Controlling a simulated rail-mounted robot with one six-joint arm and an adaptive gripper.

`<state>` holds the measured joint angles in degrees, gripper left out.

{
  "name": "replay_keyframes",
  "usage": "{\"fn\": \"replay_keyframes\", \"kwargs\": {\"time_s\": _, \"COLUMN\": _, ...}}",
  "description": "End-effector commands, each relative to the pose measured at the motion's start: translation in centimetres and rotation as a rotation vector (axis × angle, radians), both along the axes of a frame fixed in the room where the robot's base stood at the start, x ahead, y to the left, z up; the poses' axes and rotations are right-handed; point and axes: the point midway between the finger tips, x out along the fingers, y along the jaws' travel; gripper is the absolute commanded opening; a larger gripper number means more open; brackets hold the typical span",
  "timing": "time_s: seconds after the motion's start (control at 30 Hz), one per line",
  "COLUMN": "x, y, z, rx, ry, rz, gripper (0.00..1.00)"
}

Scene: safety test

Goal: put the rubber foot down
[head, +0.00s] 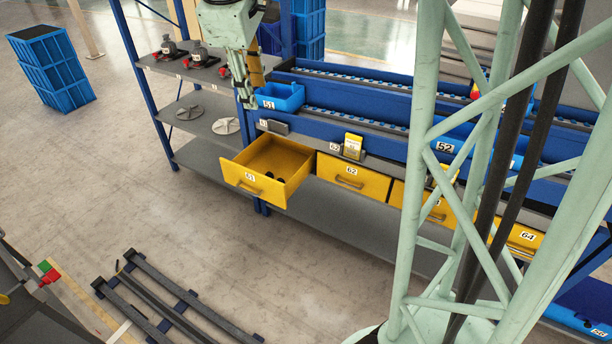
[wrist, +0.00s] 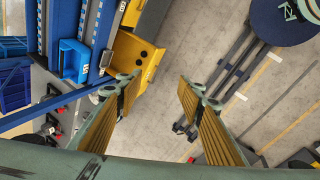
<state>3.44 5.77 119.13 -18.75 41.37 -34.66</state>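Small dark pieces (head: 265,168), which may be rubber feet, lie in the open yellow drawer 61 (head: 292,190); their exact shape is too small to tell. In the wrist view the drawer (wrist: 127,52) is at upper left, with dark spots inside. My gripper (head: 246,98) hangs above the shelf's edge, near the blue bin 51 and above and behind the drawer. In the wrist view my gripper (wrist: 158,82) is open, its two ribbed fingers wide apart. I see nothing held between them, only floor beyond.
The blue bin 51 (head: 280,97) stands on the rack next to my gripper. Drawer 62 (head: 353,178) is shut, with a small yellow-white box (head: 353,146) above it. Grey shelves (head: 200,112) stand at left.

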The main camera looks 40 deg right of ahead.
Motion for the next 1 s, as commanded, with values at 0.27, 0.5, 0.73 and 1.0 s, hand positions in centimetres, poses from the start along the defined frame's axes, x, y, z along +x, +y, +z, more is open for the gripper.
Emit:
{"fn": "replay_keyframes", "kwargs": {"time_s": 0.27, "x": -5.5, "y": 1.7, "z": 2.7, "rx": 0.057, "ry": -0.043, "rz": -0.108, "gripper": 0.35}}
{"fn": "replay_keyframes", "kwargs": {"time_s": 0.5, "x": -10.3, "y": 3.1, "z": 4.3, "rx": 0.109, "ry": -0.073, "rz": -0.201, "gripper": 0.35}}
{"fn": "replay_keyframes", "kwargs": {"time_s": 0.73, "x": -14.8, "y": 4.2, "z": 5.4, "rx": 0.161, "ry": -0.100, "rz": -0.294, "gripper": 0.35}}
{"fn": "replay_keyframes", "kwargs": {"time_s": 1.0, "x": -20.1, "y": 5.7, "z": 5.9, "rx": 0.224, "ry": -0.124, "rz": -0.394, "gripper": 0.35}}
